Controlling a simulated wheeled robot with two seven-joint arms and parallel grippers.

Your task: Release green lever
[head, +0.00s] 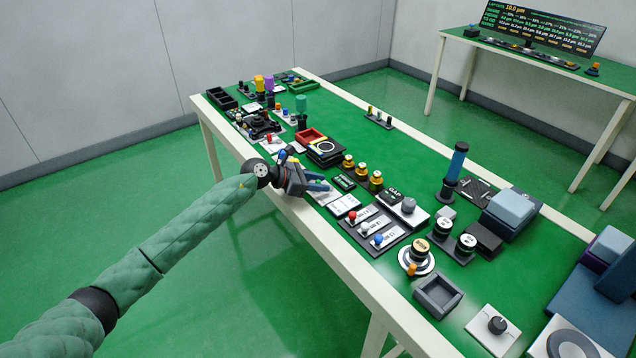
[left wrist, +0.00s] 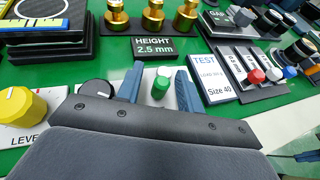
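The green lever (left wrist: 160,86) is a small green knob on a white plate, seen in the left wrist view. My left gripper (left wrist: 158,84) is open, with one blue finger on each side of the lever. Gaps show between the knob and both fingers, so it does not look gripped. In the head view my left gripper (head: 320,183) is over the front edge of the green-topped table (head: 345,262), and it hides the lever. My right gripper is not seen in the head view.
A black "HEIGHT 2.5 mm" sign (left wrist: 154,47) stands behind the lever. A yellow knob (left wrist: 22,105) and a black knob (left wrist: 96,92) are on the left.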

